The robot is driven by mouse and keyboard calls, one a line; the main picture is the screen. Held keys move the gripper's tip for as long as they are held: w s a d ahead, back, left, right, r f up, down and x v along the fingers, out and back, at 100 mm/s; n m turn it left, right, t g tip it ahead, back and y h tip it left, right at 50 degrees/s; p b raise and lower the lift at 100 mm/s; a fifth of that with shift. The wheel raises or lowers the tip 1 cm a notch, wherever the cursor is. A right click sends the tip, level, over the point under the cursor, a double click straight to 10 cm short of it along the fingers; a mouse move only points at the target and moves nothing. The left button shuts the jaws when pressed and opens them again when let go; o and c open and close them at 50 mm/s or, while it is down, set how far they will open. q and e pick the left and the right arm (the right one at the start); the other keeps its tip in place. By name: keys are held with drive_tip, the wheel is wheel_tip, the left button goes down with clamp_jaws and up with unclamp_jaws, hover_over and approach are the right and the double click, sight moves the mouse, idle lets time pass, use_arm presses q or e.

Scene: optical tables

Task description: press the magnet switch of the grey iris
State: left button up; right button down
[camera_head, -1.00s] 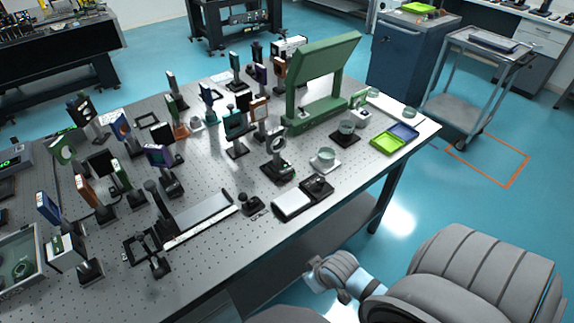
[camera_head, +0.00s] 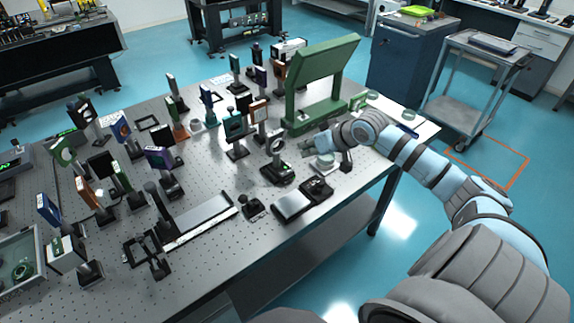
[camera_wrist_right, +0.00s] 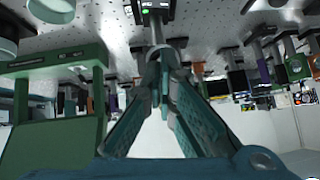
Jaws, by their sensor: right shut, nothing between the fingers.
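The grey iris (camera_head: 277,143), a ring on a short post, stands upright near the table's right-front part. Its dark magnet base (camera_head: 277,173) carries a small green light. In the right wrist view the scene is upside down, and the base (camera_wrist_right: 151,9) with its green light is at the top. The iris ring is mostly hidden there behind my fingers. My right gripper (camera_head: 309,152) is shut and empty, just right of the iris and pointing at it. In the right wrist view its fingertips (camera_wrist_right: 165,62) overlap the post and ring; contact cannot be told. My left gripper is not in view.
A large green frame (camera_head: 318,85) stands behind my right gripper. A black-and-white device (camera_head: 302,197) lies in front of the iris.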

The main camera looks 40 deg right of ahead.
drive_tip(key=b, duration=0.2)
hover_over(286, 174)
drive_tip(key=f, duration=0.7)
drive_tip(key=shift+w+d+f, duration=0.1)
drive_tip(key=shift+d+f, duration=0.3)
wheel_tip(286, 174, down, 2)
drive_tip(key=shift+a+f, duration=0.15)
drive_tip(key=shift+f, duration=0.55)
drive_tip(key=shift+a+f, duration=0.25)
drive_tip(key=shift+f, duration=0.05)
